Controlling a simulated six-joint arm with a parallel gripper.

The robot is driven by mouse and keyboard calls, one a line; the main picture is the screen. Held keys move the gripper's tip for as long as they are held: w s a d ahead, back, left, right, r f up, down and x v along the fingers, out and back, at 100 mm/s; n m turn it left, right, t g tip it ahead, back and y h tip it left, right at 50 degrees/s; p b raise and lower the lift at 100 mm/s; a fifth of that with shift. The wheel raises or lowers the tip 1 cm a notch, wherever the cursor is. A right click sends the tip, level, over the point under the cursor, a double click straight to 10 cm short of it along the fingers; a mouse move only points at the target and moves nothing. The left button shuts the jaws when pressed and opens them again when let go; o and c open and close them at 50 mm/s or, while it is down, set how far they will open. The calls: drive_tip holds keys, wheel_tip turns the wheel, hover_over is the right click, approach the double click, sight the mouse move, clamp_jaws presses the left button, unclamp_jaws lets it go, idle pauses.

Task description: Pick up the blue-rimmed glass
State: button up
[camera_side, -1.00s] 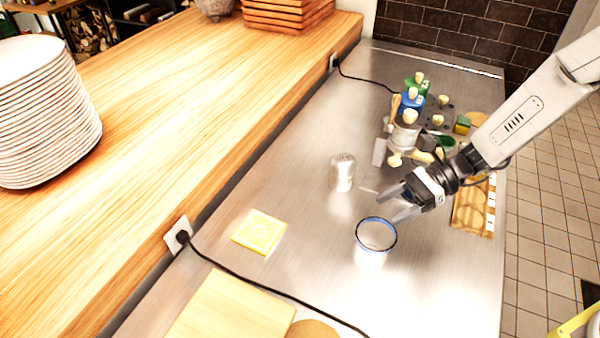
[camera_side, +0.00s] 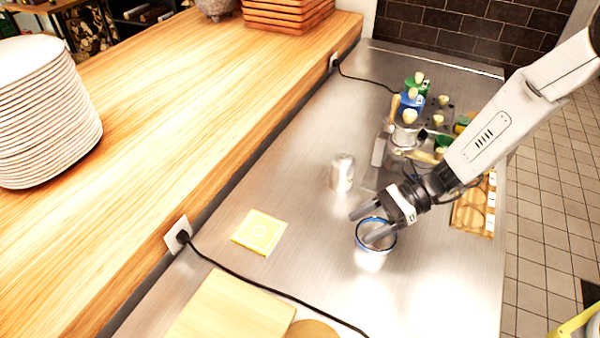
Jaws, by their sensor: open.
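The blue-rimmed glass (camera_side: 372,260) stands upright on the steel counter, right of the middle of the view. Its body is clear and hard to make out against the bright metal; the blue rim shows as a ring. My gripper (camera_side: 364,224) is open and empty. One finger lies across the picture of the rim and hides part of it, and the other finger is beyond the rim at upper left. I cannot tell whether a finger touches the glass or is above it.
A silver can (camera_side: 342,172) stands behind the glass. A yellow square (camera_side: 259,232) lies to the left. A wooden board (camera_side: 232,308) and a black cable (camera_side: 270,289) are in front. Bottles and utensils (camera_side: 412,102) crowd the back right. A plate stack (camera_side: 45,110) stands on the wooden ledge.

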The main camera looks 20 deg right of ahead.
idle(0.4)
clamp_jaws()
idle(0.4)
wheel_tip(320, 180, up, 10)
idle(0.8)
idle(0.4)
